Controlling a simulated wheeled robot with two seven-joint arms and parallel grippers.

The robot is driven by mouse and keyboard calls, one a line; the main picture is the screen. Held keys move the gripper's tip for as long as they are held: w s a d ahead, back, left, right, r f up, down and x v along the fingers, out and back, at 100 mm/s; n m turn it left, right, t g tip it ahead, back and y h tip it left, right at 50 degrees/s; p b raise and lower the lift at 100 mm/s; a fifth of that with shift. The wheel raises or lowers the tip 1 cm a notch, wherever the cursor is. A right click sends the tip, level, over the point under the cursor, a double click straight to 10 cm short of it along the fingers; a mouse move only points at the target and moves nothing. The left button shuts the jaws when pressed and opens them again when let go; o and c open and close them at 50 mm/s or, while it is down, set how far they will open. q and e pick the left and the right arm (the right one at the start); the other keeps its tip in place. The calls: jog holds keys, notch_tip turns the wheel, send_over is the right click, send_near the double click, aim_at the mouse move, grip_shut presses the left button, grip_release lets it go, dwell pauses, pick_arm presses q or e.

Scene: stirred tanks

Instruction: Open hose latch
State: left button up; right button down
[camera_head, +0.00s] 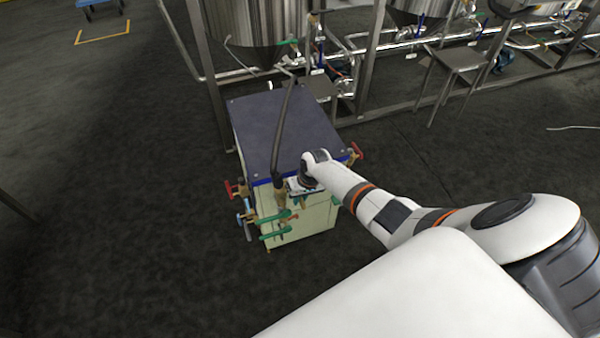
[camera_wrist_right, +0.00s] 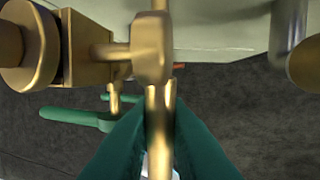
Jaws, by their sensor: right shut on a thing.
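A black hose (camera_head: 284,130) runs down over the dark top of a pale box-shaped unit (camera_head: 312,222) to a brass fitting (camera_head: 280,198) at its front. My right arm reaches in from the right, and my right gripper (camera_head: 296,188) is at the front of the unit, beside that fitting. In the right wrist view, two teal fingers (camera_wrist_right: 160,130) are shut on a slim brass lever (camera_wrist_right: 161,105), which I take to be the hose latch. The lever hangs from a brass coupling part (camera_wrist_right: 151,48). In the head view the grip itself is too small to make out. My left gripper is not in view.
Green valve handles (camera_head: 274,233) stick out below the fitting, and one shows in the wrist view (camera_wrist_right: 78,117). Red handles (camera_head: 232,188) sit at the unit's corners. Steel tanks (camera_head: 255,25) and pipework stand behind. The dark floor (camera_head: 110,200) to the left is clear.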

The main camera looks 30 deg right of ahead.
jog(key=shift+w, duration=0.1)
jog(key=c, duration=1.4)
grip_release()
jog(key=shift+c, duration=0.2)
jog(key=shift+r, duration=0.1)
jog(key=shift+r, duration=0.3)
jog(key=p+v, duration=0.3)
jog(key=v, duration=0.8)
jog(key=shift+d+r, duration=0.1)
jog(key=shift+d, duration=0.05)
